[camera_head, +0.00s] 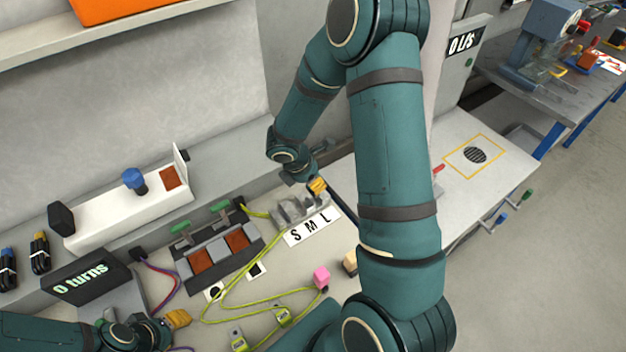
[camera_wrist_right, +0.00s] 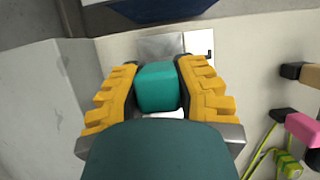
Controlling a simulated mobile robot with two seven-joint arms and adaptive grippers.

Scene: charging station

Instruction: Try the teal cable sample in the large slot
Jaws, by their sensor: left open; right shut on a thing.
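The teal cable sample (camera_wrist_right: 157,86) is a rounded block gripped between the yellow fingers of my right gripper (camera_wrist_right: 158,88). In the head view my right gripper (camera_head: 317,186) is just above the right end of the grey slot block (camera_head: 288,212); the sample cannot be made out there. The label card (camera_head: 312,228) with S, M, L lies in front of the block. In the right wrist view part of a grey block (camera_wrist_right: 160,45) shows beyond the sample; whether the sample touches it I cannot tell. My left gripper (camera_head: 176,319) is open and empty at lower left.
A pink sample (camera_head: 321,276) and a tan one (camera_head: 349,262) stand in front of the card. Yellow-green cables (camera_head: 240,306) run across the bench. A display reading "0 turns" (camera_head: 82,283) is at left. My right arm hides the bench's middle right.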

